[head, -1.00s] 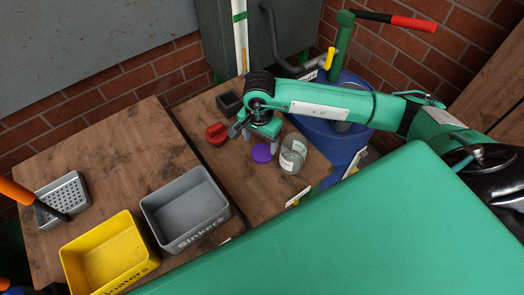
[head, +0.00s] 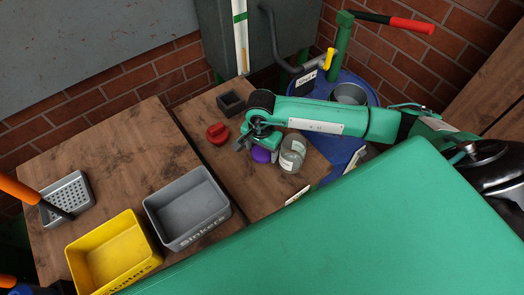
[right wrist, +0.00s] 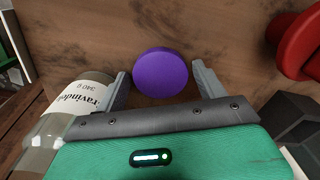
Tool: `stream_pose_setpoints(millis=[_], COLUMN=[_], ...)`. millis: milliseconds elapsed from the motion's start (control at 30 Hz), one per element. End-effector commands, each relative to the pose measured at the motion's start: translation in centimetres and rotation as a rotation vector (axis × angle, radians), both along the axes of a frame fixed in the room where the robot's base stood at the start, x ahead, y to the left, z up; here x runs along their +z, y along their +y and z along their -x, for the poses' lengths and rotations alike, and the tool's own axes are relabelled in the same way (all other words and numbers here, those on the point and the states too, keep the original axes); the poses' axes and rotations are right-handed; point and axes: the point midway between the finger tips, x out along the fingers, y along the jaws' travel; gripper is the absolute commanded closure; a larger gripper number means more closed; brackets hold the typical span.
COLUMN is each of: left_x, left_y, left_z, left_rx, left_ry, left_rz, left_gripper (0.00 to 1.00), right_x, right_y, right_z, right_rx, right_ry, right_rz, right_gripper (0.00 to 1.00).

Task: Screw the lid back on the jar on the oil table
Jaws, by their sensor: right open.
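The purple lid (head: 261,155) lies on the wooden oil table, just left of the jar. The glass jar (head: 292,153) has a white label and stands open-topped. My right gripper (head: 257,150) is above the lid and partly covers it in the head view. In the right wrist view the gripper (right wrist: 163,85) is open, with the lid (right wrist: 160,73) between its two fingers and a gap at each side. The jar (right wrist: 62,118) shows at the left of that view, close beside one finger. My left gripper is not in view.
A red knob-like object (head: 217,133) and a dark square box (head: 231,103) stand left of the right gripper. A blue container (head: 345,145) stands right of the jar. Grey (head: 172,195) and yellow (head: 97,238) bins occupy the left table.

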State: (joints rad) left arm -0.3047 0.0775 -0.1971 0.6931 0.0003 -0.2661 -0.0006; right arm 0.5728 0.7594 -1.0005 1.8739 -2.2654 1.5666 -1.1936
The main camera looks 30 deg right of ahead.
Motion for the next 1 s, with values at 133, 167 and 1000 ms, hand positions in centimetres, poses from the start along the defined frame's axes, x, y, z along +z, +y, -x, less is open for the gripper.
stream_pose_setpoints(millis=[133,167,1000], left_x=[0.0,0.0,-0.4], left_y=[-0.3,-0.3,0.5], left_z=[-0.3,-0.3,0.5], left_rx=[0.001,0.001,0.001], left_ry=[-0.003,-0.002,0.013], left_rz=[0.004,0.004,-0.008], left_gripper=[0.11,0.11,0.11], right_x=[0.0,0.0,3.9], right_y=[0.0,0.0,0.0], right_z=[0.0,0.0,-0.1], right_rx=[0.0,0.0,0.0], right_ry=[0.0,0.0,-0.004], right_rz=[0.0,0.0,0.0], right_gripper=[0.38,0.44,0.62])
